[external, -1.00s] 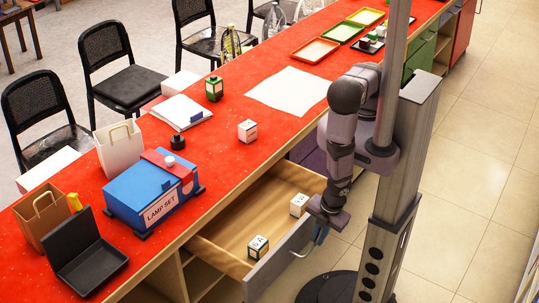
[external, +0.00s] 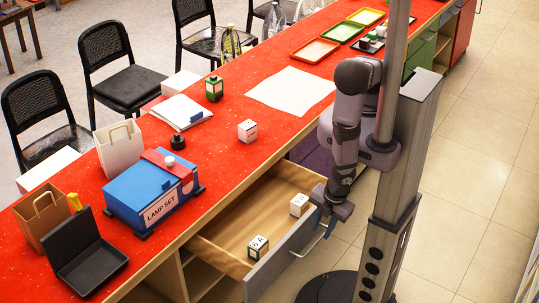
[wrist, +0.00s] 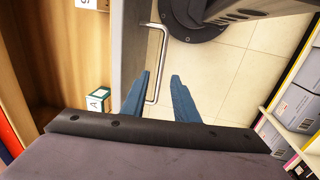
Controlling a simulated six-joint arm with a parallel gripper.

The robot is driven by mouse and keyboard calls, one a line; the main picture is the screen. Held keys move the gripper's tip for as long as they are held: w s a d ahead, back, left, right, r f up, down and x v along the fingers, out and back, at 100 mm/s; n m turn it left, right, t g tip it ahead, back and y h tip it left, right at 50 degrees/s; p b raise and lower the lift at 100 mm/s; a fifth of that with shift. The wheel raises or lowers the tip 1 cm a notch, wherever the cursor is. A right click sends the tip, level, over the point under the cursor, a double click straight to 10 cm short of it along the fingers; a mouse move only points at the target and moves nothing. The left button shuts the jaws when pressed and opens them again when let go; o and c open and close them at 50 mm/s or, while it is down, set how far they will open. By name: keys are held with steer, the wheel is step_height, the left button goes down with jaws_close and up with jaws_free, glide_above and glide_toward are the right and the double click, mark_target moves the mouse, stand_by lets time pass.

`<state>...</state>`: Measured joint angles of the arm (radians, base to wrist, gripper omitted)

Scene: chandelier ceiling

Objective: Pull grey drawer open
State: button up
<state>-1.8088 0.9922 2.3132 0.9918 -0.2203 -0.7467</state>
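The grey drawer (external: 284,262) stands out from the counter, open, with its wooden inside showing. Its metal bar handle (external: 318,238) is on the outer face of the grey front. In the wrist view the handle (wrist: 161,60) runs along the drawer front (wrist: 130,50), and its near end shows between my fingers. My gripper (wrist: 161,75) has two blue fingers spread apart with a gap between them. I cannot tell whether they touch the bar. In the external view my gripper (external: 325,228) is at the drawer front's far end, by the handle.
Two lettered blocks, one near (external: 258,247) and one far (external: 299,205), lie in the drawer. The red counter (external: 225,165) holds a blue lamp box (external: 152,195) and other items. Tiled floor is clear beyond my base; shelves (wrist: 290,110) show right in the wrist view.

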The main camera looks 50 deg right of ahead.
steer(key=r, duration=0.1)
steer(key=r+p, duration=0.1)
steer(key=shift+s+r, duration=0.25)
steer(key=shift+r, duration=0.05)
steer(key=w+a+r+m+g+y, duration=0.1)
steer(key=w+a+r+m+g, duration=0.1)
steer(key=w+a+r+m, duration=0.5)
steer(key=w+d+r+m+y+p, duration=0.1)
steer(key=w+d+r+m+y, duration=0.3)
steer(key=w+r, duration=0.7)
steer(key=w+d+r+m+h, duration=0.1)
steer(key=w+d+r+m, duration=0.1)
steer(key=d, duration=0.7)
steer(key=w+d+r+m+h, duration=0.1)
steer(key=d+r+m+h, duration=0.1)
steer(key=d, duration=0.7)
steer(key=w+d+r+m+h+b, duration=0.1)
steer(key=w+d+r+m+h, duration=0.1)
steer(key=d, duration=0.7)
steer(key=shift+w+d+r+m, duration=0.35)
steer(key=shift+d+m, duration=0.05)
steer(key=shift+m, duration=0.1)
